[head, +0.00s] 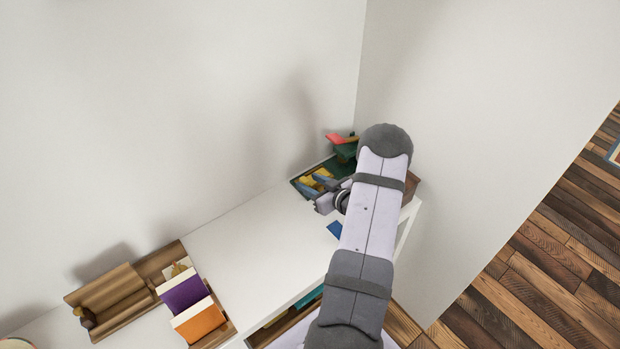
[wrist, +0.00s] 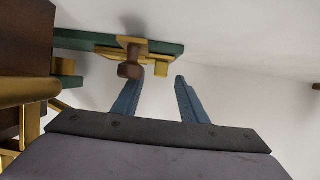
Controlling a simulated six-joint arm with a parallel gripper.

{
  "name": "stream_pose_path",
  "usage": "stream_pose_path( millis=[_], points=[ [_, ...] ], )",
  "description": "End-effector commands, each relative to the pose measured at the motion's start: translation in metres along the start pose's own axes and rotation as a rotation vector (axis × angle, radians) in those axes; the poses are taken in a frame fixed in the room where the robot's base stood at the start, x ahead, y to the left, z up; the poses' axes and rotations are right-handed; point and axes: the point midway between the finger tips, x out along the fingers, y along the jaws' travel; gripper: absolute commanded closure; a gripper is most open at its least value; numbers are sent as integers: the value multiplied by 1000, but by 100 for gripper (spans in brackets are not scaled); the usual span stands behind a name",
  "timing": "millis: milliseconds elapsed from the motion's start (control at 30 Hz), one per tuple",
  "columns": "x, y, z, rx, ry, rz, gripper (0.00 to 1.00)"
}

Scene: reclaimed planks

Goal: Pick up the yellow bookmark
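No yellow bookmark can be told for certain. A yellow piece (head: 319,175) shows in the green tray (head: 296,184) at the back corner of the white desktop in the head view, partly hidden by my gripper. My gripper (head: 314,184) reaches over this tray. In the wrist view its two blue fingers (wrist: 158,92) stand apart with nothing between them. Beyond them lies a green edge (wrist: 165,47) with a flat yellow-gold piece (wrist: 108,54) along it and a brown knob-like thing (wrist: 130,70) close to the left finger.
A red and green object (head: 342,145) stands behind the tray by the wall corner. A blue flat piece (head: 335,230) lies on the white desktop (head: 255,240). A wooden holder (head: 110,290) with purple (head: 184,294) and orange (head: 200,322) books is at the left. The desktop's middle is clear.

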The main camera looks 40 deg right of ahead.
Motion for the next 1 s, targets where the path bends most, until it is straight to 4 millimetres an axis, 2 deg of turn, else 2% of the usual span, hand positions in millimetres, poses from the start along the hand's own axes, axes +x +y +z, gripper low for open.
stream_pose_path(
  millis=[200, 500, 667, 1000],
  points=[
    [22, -1, -1, 0, -1, -1, 61],
    [25, 0, 0, 1, -1, 0, 61],
    [24, 0, 0, 1, -1, 0, 99],
    [24, 0, -1, 0, 0, 0, 100]
  ],
)
